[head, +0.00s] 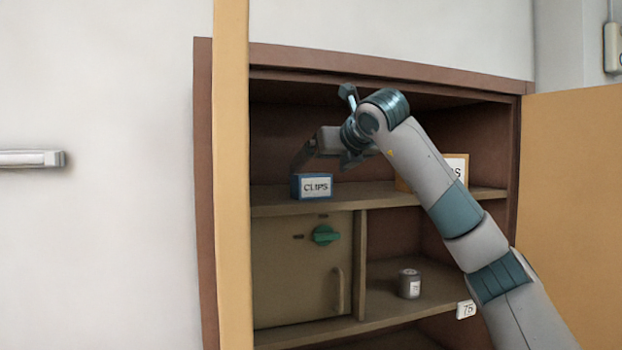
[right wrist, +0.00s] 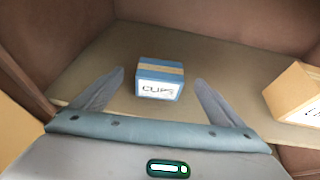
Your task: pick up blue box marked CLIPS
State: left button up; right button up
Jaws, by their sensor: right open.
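The blue box marked CLIPS (head: 312,187) stands upright on the upper shelf of the cabinet, near its front edge, at the left. It also shows in the right wrist view (right wrist: 159,80), with its white label facing the camera and a tan strip across its top. My right gripper (head: 303,160) is open and empty, reaching into the cabinet just above and behind the box in the head view. In the right wrist view its two fingers (right wrist: 156,88) lie to either side of the box, apart from it. My left gripper is not in view.
A tan box with a white label (head: 457,168) stands to the right on the same shelf (head: 380,194), partly behind my arm. Below are a closed compartment door with a green knob (head: 326,234) and a small grey jar (head: 409,283). Open cabinet doors flank the opening.

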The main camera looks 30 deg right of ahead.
aim_at(311, 175)
jog(key=shift+p+x, duration=0.35)
jog(key=shift+x, duration=0.6)
jog(key=shift+w+f, duration=0.15)
jog(key=shift+w, duration=0.15)
jog(key=shift+w+d+p, duration=0.15)
jog(key=shift+w+p, duration=0.3)
jog(key=shift+p, duration=0.25)
jog(key=shift+p+x, duration=1.15)
jog(key=shift+x, duration=0.1)
jog(key=shift+w+d+f, duration=0.1)
jog(key=shift+w+d, duration=0.1)
jog(key=shift+w, duration=0.15)
jog(key=shift+w+f+p, duration=0.3)
jog(key=shift+w, duration=0.1)
